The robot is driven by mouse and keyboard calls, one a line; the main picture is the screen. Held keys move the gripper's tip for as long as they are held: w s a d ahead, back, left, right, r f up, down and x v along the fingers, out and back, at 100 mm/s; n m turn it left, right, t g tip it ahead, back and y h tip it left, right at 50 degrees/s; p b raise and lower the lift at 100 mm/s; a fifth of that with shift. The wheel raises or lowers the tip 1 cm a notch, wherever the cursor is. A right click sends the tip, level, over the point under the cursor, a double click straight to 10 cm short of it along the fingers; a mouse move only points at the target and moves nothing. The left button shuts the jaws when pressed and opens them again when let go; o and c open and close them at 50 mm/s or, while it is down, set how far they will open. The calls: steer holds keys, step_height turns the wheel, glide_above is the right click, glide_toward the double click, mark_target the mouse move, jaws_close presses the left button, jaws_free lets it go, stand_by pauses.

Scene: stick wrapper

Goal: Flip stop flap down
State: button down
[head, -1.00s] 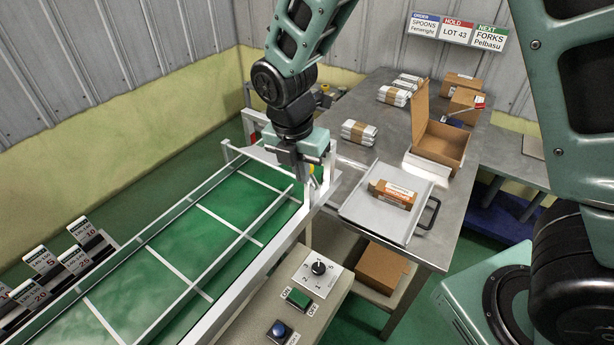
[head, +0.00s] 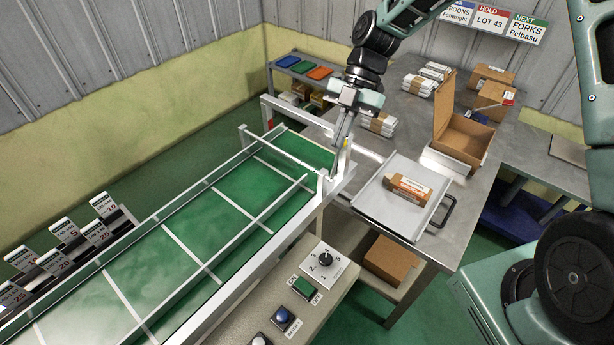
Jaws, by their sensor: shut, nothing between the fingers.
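The green conveyor belt (head: 238,195) runs from the lower left to the metal table. Near its far end, a short white post (head: 243,134) stands on the left side and another (head: 321,184) on the right. Between them I see only a thin pale strip across the belt, which may be the stop flap; its exact tilt is unclear. No raised plate hides the green belt beyond it. My gripper (head: 336,168) points down above the right rail at the belt's far end. Its fingers are shut and empty, close to the right post; whether they touch it is unclear.
An open cardboard box (head: 466,135) and wrapped bundles stand behind. The control panel (head: 325,277) is in front, and numbered cards (head: 63,231) stand left of the belt.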

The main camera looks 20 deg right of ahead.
steer(key=shift+w+d+f+g+y+b, duration=0.35)
steer(key=shift+w+d+y+b, duration=0.15)
steer(key=shift+d, duration=0.2)
steer(key=shift+w+d+f+g+y+b, duration=0.35)
steer(key=shift+w+d+g+y+b, duration=0.15)
steer(key=shift+d, duration=0.25)
steer(key=shift+w+d+f+g+y+b, duration=0.3)
steer(key=shift+w+d+y+b, duration=0.2)
steer(key=shift+d, duration=0.2)
